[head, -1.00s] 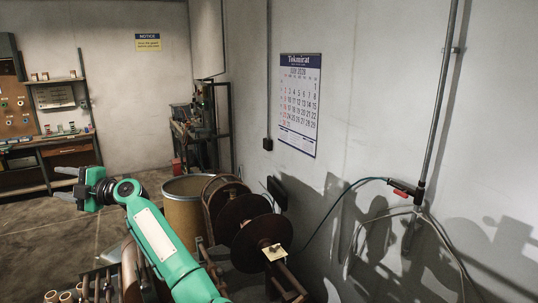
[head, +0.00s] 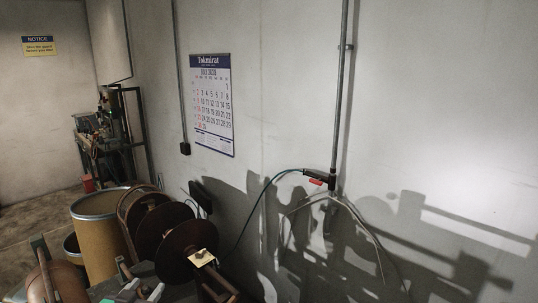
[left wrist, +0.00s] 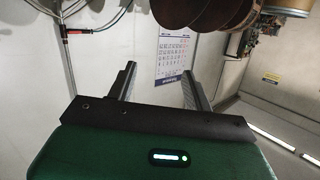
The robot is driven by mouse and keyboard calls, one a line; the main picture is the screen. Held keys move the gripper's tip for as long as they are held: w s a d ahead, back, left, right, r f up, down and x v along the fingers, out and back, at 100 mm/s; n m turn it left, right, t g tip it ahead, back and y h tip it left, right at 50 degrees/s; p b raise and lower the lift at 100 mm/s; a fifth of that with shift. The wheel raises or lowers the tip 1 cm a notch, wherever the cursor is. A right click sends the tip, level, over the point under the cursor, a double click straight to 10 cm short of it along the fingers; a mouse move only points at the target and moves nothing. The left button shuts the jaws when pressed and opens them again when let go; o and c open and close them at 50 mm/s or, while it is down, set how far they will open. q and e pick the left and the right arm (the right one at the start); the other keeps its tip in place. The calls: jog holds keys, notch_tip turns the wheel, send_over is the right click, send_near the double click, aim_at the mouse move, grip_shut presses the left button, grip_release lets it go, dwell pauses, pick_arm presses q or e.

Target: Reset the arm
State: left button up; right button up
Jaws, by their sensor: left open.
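My left gripper (head: 143,289) shows at the bottom edge of the head view, with its grey fingers spread and part of its green body cut off by the frame. In the left wrist view my left gripper (left wrist: 159,70) has its two fingers wide apart with nothing between them. The right gripper is not in view.
Dark reels (head: 160,235) on a rack and a tan drum (head: 97,235) stand close beyond the left gripper. A calendar (head: 212,105) hangs on the wall. A hose (head: 258,210) runs to a red-handled valve (head: 317,181) on a pipe.

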pick_arm(q)
jog(key=s+d+f+g, duration=0.4)
jog(key=s+f, duration=0.2)
jog(key=s, duration=0.4)
jog(key=s+d+f+m+g, duration=0.1)
jog(key=s+d+f+g, duration=0.3)
jog(key=s+f, duration=0.4)
jog(key=s+d+f+g, duration=0.4)
jog(key=s+f, duration=0.1)
jog(key=s, duration=0.6)
notch_tip(320, 180, down, 40)
jog(key=f+g+b, duration=0.1)
jog(key=g+b, duration=0.1)
jog(key=b, duration=0.8)
jog(key=s+a+f+b, duration=0.1)
jog(key=s+f+b, duration=0.3)
jog(key=s+f, duration=0.5)
jog(key=s+a+f+b, duration=0.2)
jog(key=s+f+b, duration=0.3)
jog(key=s+f, duration=0.5)
notch_tip(320, 180, down, 9)
jog(key=shift+s+a+r+g, duration=0.1)
jog(key=shift+s+a+g, duration=0.2)
jog(key=shift+g, duration=0.1)
